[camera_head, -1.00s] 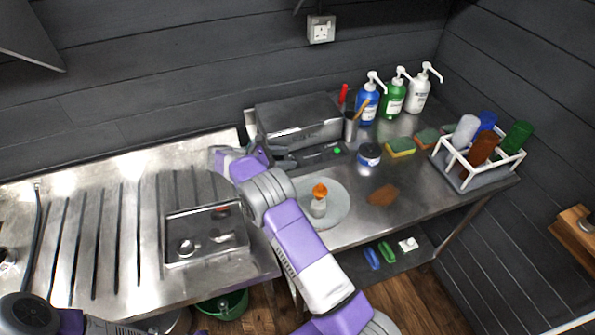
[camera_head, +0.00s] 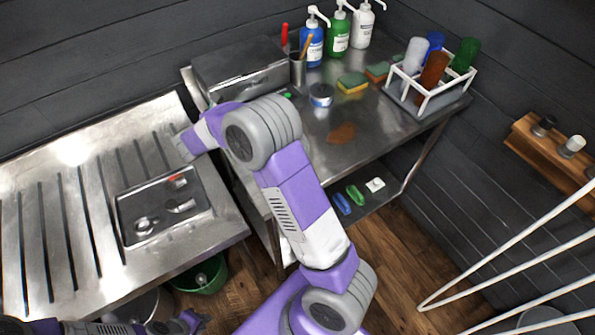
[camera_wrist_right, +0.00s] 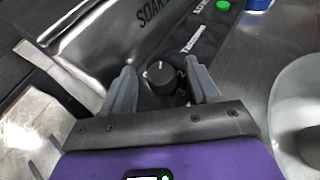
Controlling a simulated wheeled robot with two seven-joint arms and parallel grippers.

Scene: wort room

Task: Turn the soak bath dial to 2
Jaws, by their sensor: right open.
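The soak bath (camera_head: 240,72), a steel box, stands at the back of the steel table. It also shows in the right wrist view (camera_wrist_right: 105,38) with "SOAK" lettering on its side. Its black round dial (camera_wrist_right: 160,76) has a white mark pointing roughly up in that view. My right gripper (camera_wrist_right: 162,82) is open, with one finger on each side of the dial; contact cannot be told. In the head view my right arm hides the dial and that gripper. My left gripper (camera_head: 192,321) is low at the bottom left, small and unclear.
A green light (camera_wrist_right: 222,5) sits on the panel beyond the dial. A tool cup (camera_head: 298,70), a blue-and-white tub (camera_head: 321,95), pump bottles (camera_head: 338,35), sponges (camera_head: 352,82) and a white bottle rack (camera_head: 425,95) stand right of the bath. A sink drainer (camera_head: 60,215) lies left.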

